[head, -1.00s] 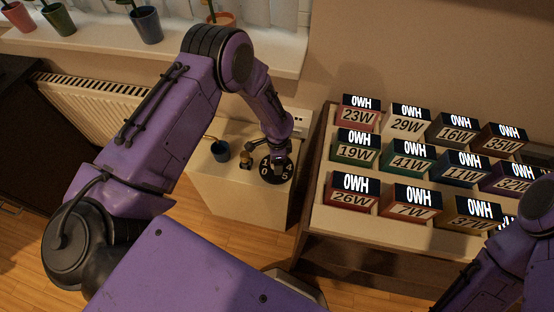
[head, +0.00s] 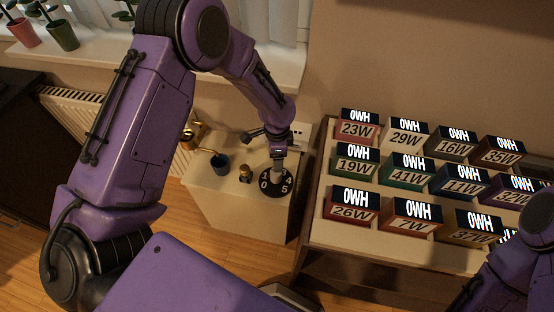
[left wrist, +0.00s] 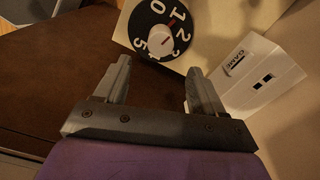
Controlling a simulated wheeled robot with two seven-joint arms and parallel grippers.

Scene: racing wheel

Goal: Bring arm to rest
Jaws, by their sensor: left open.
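My left gripper (head: 277,152) is in front of and above the black dial (head: 270,190) on the pale cabinet in the head view. In the left wrist view the same gripper (left wrist: 159,88) has its two fingers spread apart with nothing between them. The dial (left wrist: 148,16) shows there beyond the fingertips, with white numbers and a pale centre knob (left wrist: 163,32), apart from the fingers. My right arm shows at the lower right of the head view. Its gripper is out of view.
At right, a shelf (head: 345,235) holds several labelled boxes. A white device (left wrist: 262,78) is near the left fingers. A windowsill with potted plants is behind.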

